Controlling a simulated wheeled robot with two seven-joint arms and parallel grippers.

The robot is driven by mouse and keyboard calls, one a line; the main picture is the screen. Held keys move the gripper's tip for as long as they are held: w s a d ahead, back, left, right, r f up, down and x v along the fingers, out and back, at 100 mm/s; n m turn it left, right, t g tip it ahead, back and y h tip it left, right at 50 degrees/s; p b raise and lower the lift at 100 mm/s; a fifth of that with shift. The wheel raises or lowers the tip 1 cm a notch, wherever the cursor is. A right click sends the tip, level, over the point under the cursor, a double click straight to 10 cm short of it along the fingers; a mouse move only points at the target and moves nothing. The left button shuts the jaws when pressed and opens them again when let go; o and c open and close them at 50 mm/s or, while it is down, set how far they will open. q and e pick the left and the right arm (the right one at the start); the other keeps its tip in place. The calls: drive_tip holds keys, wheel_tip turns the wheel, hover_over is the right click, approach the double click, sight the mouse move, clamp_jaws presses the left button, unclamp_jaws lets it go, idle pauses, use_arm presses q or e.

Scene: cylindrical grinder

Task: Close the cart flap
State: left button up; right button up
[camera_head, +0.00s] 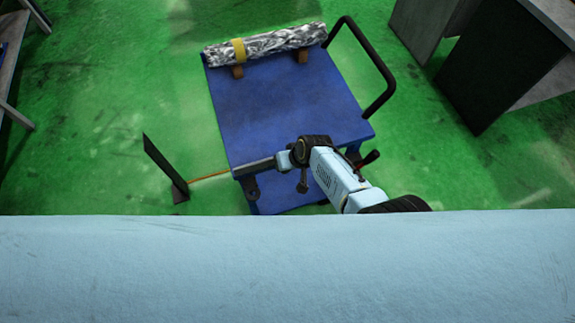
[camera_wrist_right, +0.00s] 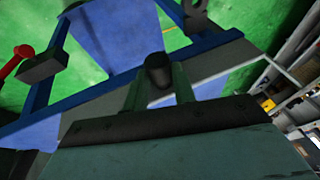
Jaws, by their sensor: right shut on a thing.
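The blue cart (camera_head: 285,105) stands on the green floor in the head view, with a black push handle (camera_head: 385,75) on its right side. My right gripper (camera_head: 252,167) is at the cart's near left corner in the head view. In the right wrist view my right gripper (camera_wrist_right: 159,88) is shut on a short black round grip (camera_wrist_right: 158,70), held between its two fingers. Blue cart bars (camera_wrist_right: 110,88) lie just beyond it. I cannot clearly make out the flap and its angle. My left gripper is not in view.
A shiny metal cylinder (camera_head: 275,43) with a yellow band rests on brown blocks at the cart's far edge. A dark upright plate (camera_head: 165,165) stands left of the cart. A red-tipped lever (camera_head: 370,158) is near my arm. Grey furniture (camera_head: 500,65) stands at upper right.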

drive_tip(key=shift+w+r, duration=0.1)
drive_tip(key=shift+w, duration=0.05)
idle(0.3)
drive_tip(key=o, duration=1)
drive_tip(key=shift+r, duration=0.1)
drive_tip(key=shift+v, duration=6.6)
drive_tip(key=shift+a, duration=0.1)
